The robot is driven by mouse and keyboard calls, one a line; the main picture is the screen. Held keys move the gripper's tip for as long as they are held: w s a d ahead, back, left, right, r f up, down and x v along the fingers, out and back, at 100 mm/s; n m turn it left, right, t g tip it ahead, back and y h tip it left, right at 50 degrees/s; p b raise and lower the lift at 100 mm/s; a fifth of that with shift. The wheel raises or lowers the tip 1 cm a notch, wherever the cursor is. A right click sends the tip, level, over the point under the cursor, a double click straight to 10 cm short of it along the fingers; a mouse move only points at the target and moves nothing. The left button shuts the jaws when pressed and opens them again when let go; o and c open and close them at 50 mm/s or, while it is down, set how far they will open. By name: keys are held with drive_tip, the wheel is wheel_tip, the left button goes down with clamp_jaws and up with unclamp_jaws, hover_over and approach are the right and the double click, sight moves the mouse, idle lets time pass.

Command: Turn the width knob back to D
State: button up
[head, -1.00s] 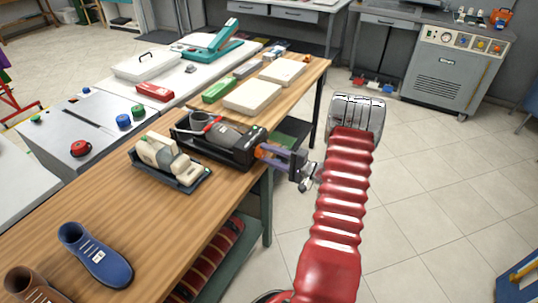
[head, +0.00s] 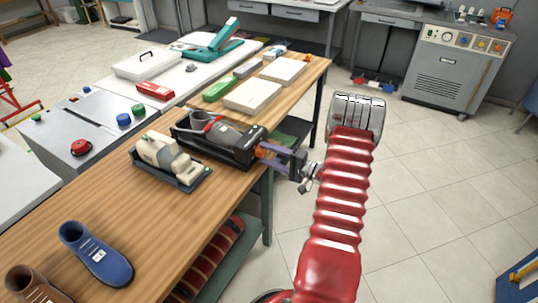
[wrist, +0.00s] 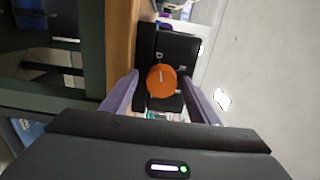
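The width knob (wrist: 161,81) is a round orange dial with a short white mark, on the dark end face of the black shoe-stretching device (head: 237,151). In the wrist view its mark points roughly upward. Small pale letters sit around it, one resembling a D above; they are too blurred to read surely. In the head view the orange knob (head: 262,150) shows partly between the fingers. My gripper (wrist: 161,80) has its two purple fingers on either side of the knob, with a visible gap at each side. It is open.
The device stands at the right edge of the wooden bench (head: 110,225). A beige appliance in a dark tray (head: 180,180) is beside it. Blue shoe (head: 95,253) and brown shoe (head: 35,285) stand at the front left. Open floor lies to the right.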

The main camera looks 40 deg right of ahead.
drive_tip(key=shift+d, duration=0.15)
drive_tip(key=shift+s+d, duration=0.1)
drive_tip(key=shift+s, duration=0.25)
drive_tip(key=v, duration=1.3)
idle(0.4)
